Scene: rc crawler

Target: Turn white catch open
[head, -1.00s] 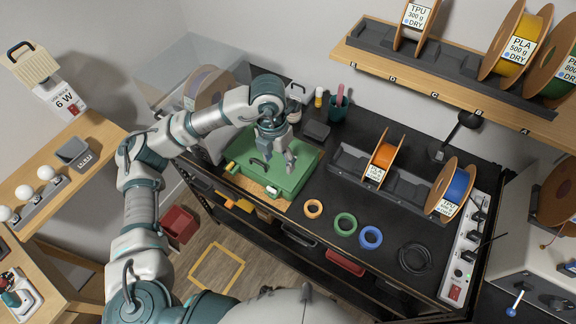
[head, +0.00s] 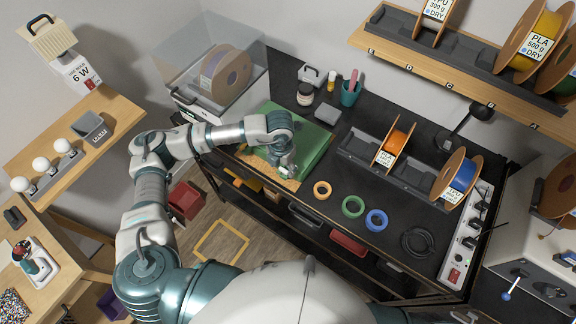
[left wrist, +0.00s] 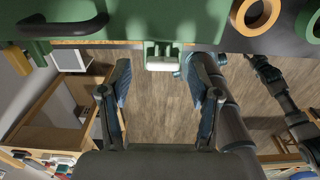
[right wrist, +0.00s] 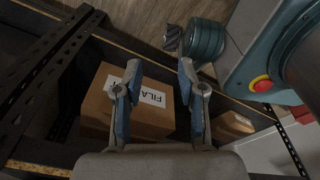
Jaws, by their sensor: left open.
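A green case (head: 309,139) lies on the dark workbench. In the left wrist view the case (left wrist: 125,15) fills the top edge, with its black handle (left wrist: 62,27) at the left. The white catch (left wrist: 162,58) is on the case's front edge, with a green part above it. My left gripper (left wrist: 162,82) is open and empty, with the catch centred just beyond its fingertips, apart from them. In the head view the left gripper (head: 284,163) is at the case's front edge and hides part of it. My right gripper (right wrist: 159,78) is open and empty, out of the head view.
Orange, green and blue rings (head: 353,206) lie right of the case. Spools stand in a dark rack (head: 360,154) behind them. A cardboard box (right wrist: 153,112) sits on a shelf ahead of my right gripper. A clear-lidded box (head: 205,105) stands left of the case.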

